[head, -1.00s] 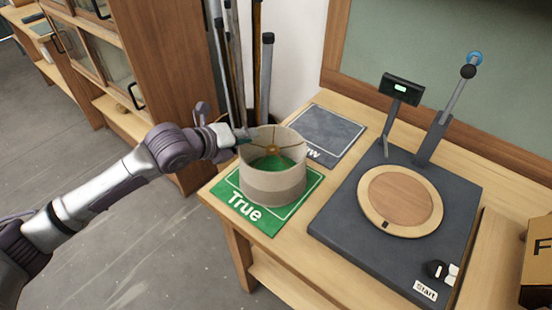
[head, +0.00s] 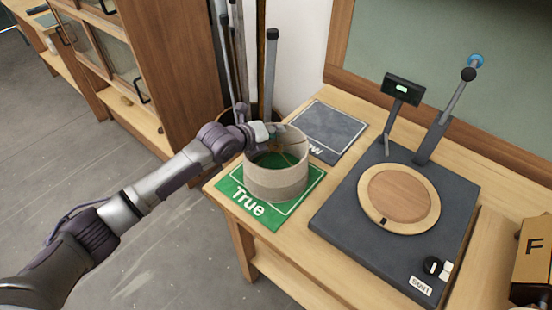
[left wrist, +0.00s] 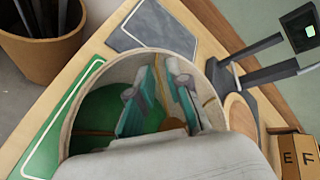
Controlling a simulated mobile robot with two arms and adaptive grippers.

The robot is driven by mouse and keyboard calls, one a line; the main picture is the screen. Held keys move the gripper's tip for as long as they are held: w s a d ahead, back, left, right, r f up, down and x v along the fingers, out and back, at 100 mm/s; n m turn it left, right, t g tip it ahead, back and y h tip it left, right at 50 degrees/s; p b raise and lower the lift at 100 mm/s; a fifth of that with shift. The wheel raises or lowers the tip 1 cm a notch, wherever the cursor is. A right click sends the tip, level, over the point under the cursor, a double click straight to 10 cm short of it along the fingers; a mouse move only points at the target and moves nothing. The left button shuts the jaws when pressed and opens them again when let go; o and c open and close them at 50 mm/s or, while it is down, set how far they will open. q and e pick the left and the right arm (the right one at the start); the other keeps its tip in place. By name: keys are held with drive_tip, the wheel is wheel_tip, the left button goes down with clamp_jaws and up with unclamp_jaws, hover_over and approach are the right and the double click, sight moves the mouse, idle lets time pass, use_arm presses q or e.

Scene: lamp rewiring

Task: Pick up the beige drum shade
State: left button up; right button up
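The beige drum shade (head: 276,184) stands upright on the green "True" mat (head: 231,188) at the table's left corner. Its open top faces up. My left gripper (head: 275,131) is at the back-left part of its rim, over the opening. In the left wrist view, its teal fingers (left wrist: 160,98) are apart, with a gap between them. They show against the inside of the shade (left wrist: 211,106); I cannot tell how deep they reach or whether they touch the wall. My right gripper is not in view.
A dark grey mat (head: 328,128) lies behind the shade. A dark test station with a round wooden disc (head: 398,198) and an upright lever (head: 448,106) stands to the right. A lettered box (head: 533,262) is at the far right. Tall rods (head: 270,75) stand behind the table corner.

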use_arm(q)
drive_tip(key=shift+c, duration=0.2)
clamp_jaws()
drive_tip(key=shift+r, duration=0.1)
